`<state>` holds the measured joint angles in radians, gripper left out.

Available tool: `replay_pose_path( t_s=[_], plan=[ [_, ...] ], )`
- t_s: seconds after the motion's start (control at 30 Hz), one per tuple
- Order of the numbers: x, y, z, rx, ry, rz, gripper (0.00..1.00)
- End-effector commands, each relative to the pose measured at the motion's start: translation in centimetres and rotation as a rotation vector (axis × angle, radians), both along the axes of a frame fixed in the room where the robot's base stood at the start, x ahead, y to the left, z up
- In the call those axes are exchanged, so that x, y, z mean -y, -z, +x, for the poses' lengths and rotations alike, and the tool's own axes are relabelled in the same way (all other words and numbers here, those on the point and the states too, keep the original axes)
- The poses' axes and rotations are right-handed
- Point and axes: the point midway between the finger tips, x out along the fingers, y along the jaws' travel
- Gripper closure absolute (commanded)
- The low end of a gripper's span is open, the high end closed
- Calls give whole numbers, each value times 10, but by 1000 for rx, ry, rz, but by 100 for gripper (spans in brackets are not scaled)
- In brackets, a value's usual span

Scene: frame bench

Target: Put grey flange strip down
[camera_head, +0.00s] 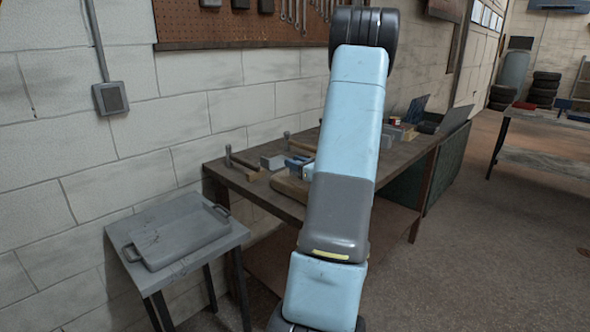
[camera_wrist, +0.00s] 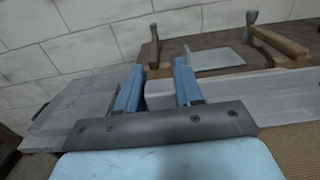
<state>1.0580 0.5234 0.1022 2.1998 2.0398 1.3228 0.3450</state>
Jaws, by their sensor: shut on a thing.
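In the wrist view my gripper (camera_wrist: 158,85) has its two blue fingers closed on a light grey piece (camera_wrist: 160,97), which I take to be the grey flange strip. Only a short part shows between the fingers. A long pale grey band (camera_wrist: 265,92) runs right from behind the right finger; I cannot tell whether it belongs to the same piece. In the head view my arm hides most of the gripper, and a bit of blue shows left of the arm over the workbench (camera_head: 257,184). I cannot tell whether the strip touches anything beneath.
Clamps with upright posts (camera_head: 228,157) and a grey block (camera_head: 273,162) stand at the bench's near left. A brown board (camera_head: 289,187) lies at the front edge. A side table (camera_head: 186,272) with a grey tray (camera_head: 178,238) stands left. A dark laptop-like object (camera_head: 455,117) sits farther back.

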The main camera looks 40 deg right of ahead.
Motion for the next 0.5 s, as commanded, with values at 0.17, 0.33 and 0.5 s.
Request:
replay_pose_path(
  t_s=[0.17,0.33,0.5],
  plan=[
    [0,19,0,0,1,1,100],
    [0,20,-1,1,1,-1,100],
    [0,20,-1,0,1,0,53]
  ],
)
